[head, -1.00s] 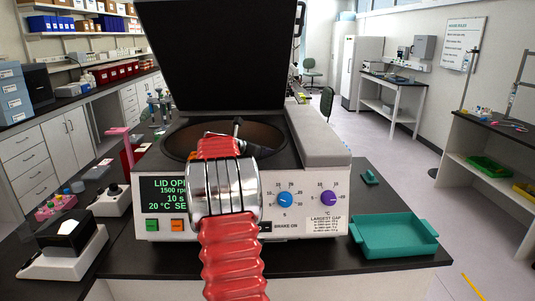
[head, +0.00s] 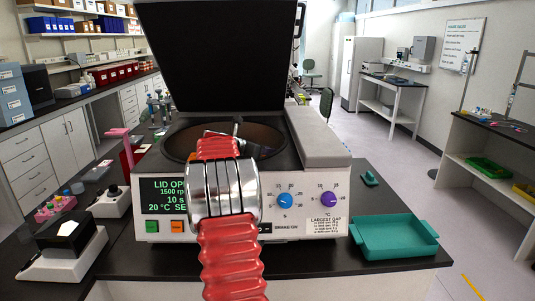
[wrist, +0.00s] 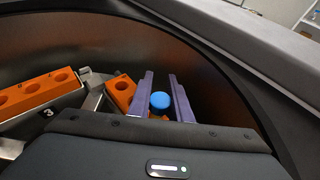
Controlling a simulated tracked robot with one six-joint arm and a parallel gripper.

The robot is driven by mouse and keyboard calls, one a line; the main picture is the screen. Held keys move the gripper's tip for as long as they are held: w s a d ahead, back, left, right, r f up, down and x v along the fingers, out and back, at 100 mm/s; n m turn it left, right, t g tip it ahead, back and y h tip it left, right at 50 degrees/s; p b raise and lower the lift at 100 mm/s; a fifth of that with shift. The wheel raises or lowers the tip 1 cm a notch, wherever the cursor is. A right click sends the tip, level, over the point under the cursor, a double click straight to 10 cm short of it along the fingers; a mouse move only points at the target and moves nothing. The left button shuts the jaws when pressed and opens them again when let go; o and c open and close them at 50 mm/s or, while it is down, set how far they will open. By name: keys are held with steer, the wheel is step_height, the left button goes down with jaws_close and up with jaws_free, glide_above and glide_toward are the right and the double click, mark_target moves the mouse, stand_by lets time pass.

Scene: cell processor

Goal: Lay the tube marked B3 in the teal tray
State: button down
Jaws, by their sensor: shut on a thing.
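My gripper (wrist: 163,97) is inside the open centrifuge bowl (wrist: 115,40), with its two purple fingers on either side of a tube with a blue cap (wrist: 160,101). It is shut on this tube; no marking on the tube is visible. An orange rack (wrist: 121,91) sits just left of the fingers, and a second orange rack (wrist: 40,92) with several holes lies further left, by a number 3. The teal tray (head: 394,238) stands empty on the bench right of the centrifuge (head: 240,205) in the head view. My red arm hides part of the centrifuge front.
The raised black lid (head: 210,55) stands behind the bowl. The bowl wall and grey rim (wrist: 225,50) are close to the right of the gripper. A small teal piece (head: 370,178) lies behind the tray. A white device (head: 65,245) and a pink rack (head: 55,208) stand at left.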

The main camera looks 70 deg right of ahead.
steer(key=shift+r, duration=0.3)
step_height(320, 180, up, 7)
stand_by(1.2)
